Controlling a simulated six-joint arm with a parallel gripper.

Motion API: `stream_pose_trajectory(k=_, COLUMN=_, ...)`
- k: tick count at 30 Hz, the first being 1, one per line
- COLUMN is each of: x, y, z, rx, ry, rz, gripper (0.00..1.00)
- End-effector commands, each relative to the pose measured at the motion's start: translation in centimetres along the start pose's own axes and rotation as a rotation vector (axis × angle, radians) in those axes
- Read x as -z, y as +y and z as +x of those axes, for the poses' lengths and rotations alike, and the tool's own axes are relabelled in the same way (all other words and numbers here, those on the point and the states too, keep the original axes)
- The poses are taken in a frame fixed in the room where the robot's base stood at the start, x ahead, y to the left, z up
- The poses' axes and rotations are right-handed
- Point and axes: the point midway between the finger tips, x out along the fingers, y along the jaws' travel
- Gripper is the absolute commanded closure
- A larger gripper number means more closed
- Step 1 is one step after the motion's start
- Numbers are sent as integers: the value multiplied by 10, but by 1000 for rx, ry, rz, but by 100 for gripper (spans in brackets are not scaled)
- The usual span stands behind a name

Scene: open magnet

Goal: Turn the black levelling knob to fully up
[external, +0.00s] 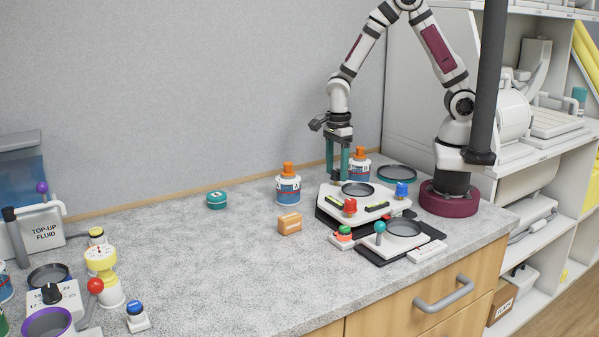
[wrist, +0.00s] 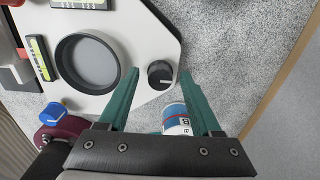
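The black levelling knob (wrist: 161,74) is round with a pale pointer line. It sits on the corner of a white device (wrist: 140,30) beside a round grey dish, with yellow-green level vials further along. The pointer runs toward the right in the wrist view. My gripper (wrist: 160,76) is open, and its teal fingertips appear on either side of the knob. I cannot tell if they touch it. In the external view my gripper (external: 338,176) points down at the back of the white device (external: 335,203), and the knob is hidden there.
A red knob (external: 350,206) and a blue knob (external: 402,190) stand on the same device. Orange-capped bottles A (external: 288,189) and B (external: 359,168) stand close behind. Another black knob (external: 50,292) is on a separate unit at far left. The counter's middle is mostly clear.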

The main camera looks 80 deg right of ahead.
Motion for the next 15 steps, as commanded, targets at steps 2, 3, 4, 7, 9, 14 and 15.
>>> stream_pose_trajectory(k=2, x=0, y=0, z=0, rx=0, ry=0, rz=0, gripper=50)
stream_pose_trajectory(k=3, x=0, y=0, z=0, rx=0, ry=0, rz=0, gripper=57)
stream_pose_trajectory(k=4, x=0, y=0, z=0, rx=0, ry=0, rz=0, gripper=63)
stream_pose_trajectory(k=7, x=0, y=0, z=0, rx=0, ry=0, rz=0, gripper=81)
stream_pose_trajectory(k=9, x=0, y=0, z=0, rx=0, ry=0, rz=0, gripper=93)
stream_pose_trajectory(k=14, x=0, y=0, z=0, rx=0, ry=0, rz=0, gripper=100)
stream_pose_trajectory(k=15, x=0, y=0, z=0, rx=0, ry=0, rz=-1, gripper=100)
